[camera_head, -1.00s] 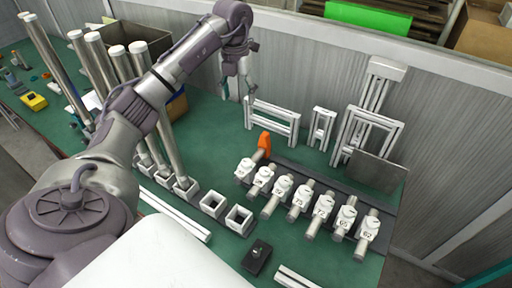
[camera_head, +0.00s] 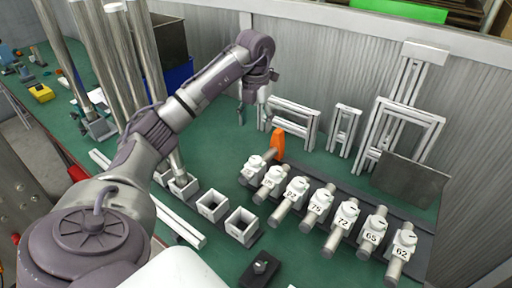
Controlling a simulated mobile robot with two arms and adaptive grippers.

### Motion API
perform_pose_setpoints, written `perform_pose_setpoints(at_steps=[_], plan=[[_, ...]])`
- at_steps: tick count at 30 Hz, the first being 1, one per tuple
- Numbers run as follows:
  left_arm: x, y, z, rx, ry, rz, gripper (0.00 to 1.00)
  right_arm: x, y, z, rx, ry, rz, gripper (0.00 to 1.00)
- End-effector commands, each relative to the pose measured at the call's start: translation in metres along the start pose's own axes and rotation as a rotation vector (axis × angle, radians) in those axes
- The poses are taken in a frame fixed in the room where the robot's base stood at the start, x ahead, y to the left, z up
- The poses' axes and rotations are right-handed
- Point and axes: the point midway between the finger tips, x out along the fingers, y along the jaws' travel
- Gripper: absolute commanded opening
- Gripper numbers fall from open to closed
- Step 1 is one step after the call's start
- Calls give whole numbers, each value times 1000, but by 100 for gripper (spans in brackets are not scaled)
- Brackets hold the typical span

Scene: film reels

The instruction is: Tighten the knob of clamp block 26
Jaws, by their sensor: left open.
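A row of white clamp blocks on short metal rods runs along a dark rail (camera_head: 418,232) on the green bench. I read the labels on block 62 (camera_head: 404,240), block 65 (camera_head: 373,227), block 72 (camera_head: 344,214) and block 75 (camera_head: 318,202). The labels on the leftmost blocks (camera_head: 255,167) are too small to read, so I cannot pick out block 26. Each block has a white round knob on top. My left gripper (camera_head: 253,112) is open and empty, behind and above the row's left end, apart from the blocks. My right gripper is out of view.
An orange upright piece (camera_head: 278,143) stands at the row's left end. White profile frames (camera_head: 291,122) and a grey plate (camera_head: 410,180) stand behind it. Square sockets (camera_head: 241,226), a small black box (camera_head: 260,269) and tall metal tubes (camera_head: 130,55) occupy the left and front.

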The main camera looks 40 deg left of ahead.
Motion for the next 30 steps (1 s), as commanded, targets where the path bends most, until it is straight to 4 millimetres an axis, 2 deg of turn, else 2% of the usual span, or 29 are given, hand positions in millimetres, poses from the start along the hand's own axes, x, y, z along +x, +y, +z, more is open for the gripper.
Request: perform_pose_setpoints(at_steps=[5, 12, 18, 24, 30], plan=[[26, 0, -1, 1, 5, 0, 68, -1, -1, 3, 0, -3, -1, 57], [77, -1, -2, 1, 6, 0, 68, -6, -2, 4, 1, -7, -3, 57], [112, -1, -1, 1, 4, -1, 68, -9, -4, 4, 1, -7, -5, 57], [130, 0, 0, 0, 1, -1, 68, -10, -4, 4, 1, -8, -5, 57], [133, 0, 0, 1, -1, 0, 68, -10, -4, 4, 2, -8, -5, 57]])
